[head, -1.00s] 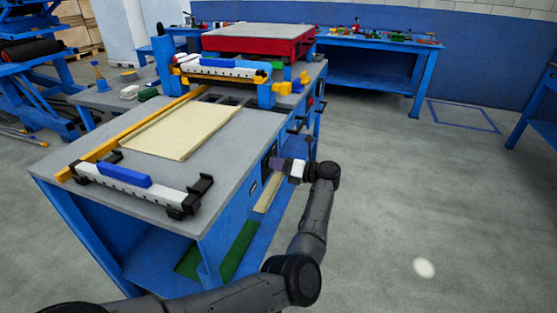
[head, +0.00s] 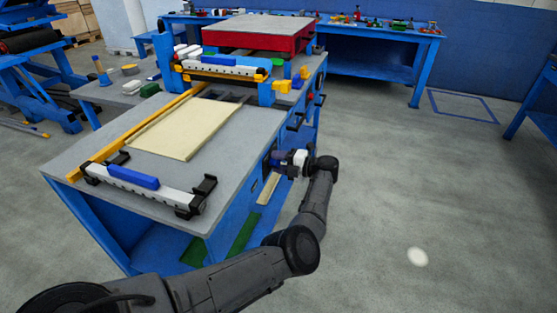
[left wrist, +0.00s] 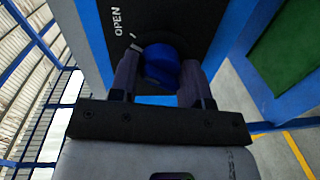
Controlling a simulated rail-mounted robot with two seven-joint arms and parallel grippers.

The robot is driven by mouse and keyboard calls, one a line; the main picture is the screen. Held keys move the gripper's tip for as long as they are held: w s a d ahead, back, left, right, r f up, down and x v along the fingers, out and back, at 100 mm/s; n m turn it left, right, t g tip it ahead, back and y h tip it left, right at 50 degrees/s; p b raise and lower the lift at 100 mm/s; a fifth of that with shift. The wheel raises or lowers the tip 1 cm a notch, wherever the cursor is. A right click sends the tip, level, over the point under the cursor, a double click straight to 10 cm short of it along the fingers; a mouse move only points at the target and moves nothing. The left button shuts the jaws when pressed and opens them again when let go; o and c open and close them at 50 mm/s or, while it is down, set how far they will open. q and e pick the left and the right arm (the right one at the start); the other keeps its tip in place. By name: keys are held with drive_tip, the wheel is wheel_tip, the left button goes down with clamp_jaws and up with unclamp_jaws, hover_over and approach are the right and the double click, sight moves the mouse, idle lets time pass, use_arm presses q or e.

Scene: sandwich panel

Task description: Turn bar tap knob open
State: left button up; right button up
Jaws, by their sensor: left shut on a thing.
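The bar tap knob (left wrist: 162,66) is a blue round knob on a dark panel (left wrist: 190,20) in the left wrist view. The word OPEN (left wrist: 117,21) is printed on the panel, with a short light mark close beside the knob. My left gripper (left wrist: 163,75) has one finger on each side of the knob and is shut on it. In the head view my left gripper (head: 279,158) is at the right side of the blue workbench (head: 225,215), and the knob is hidden there. My right gripper is not in view.
A pale panel (head: 185,128) lies on the bench top with a white and blue bar (head: 143,187) in front of it. A red-sided press (head: 258,38) stands at the back. Black handles (head: 298,120) stick out of the bench side. The floor to the right is clear.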

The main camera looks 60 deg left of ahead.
use_arm(q)
drive_tip(key=shift+r+m, duration=0.3)
drive_tip(key=shift+m, duration=0.8)
drive_tip(key=shift+p, duration=0.3)
drive_tip(key=shift+f, duration=0.1)
drive_tip(key=o, duration=0.9)
drive_tip(key=shift+w+a, duration=0.1)
drive_tip(key=shift+f, duration=0.1)
